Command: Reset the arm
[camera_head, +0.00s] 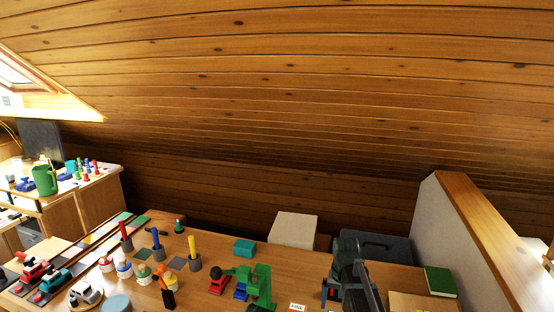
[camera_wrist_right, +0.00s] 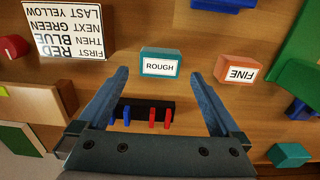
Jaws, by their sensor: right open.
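My right arm (camera_head: 352,268) reaches over the right part of the wooden workbench in the head view. In the right wrist view my right gripper (camera_wrist_right: 163,76) is open, its two blue-grey fingers spread wide with nothing held. A small dark rack (camera_wrist_right: 142,108) with blue and red pegs lies below, seen between the fingers. A teal block (camera_wrist_right: 161,62) labelled ROUGH lies just beyond the fingertips. My left gripper does not show in the views.
An orange FINE block (camera_wrist_right: 238,70) and an upside-down colour-order card (camera_wrist_right: 66,30) lie nearby. A green clamp-like piece (camera_head: 262,284), coloured-handled tools in holders (camera_head: 193,250) and a white box (camera_head: 296,229) crowd the bench. A green book (camera_head: 440,281) lies near the right partition (camera_head: 470,235).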

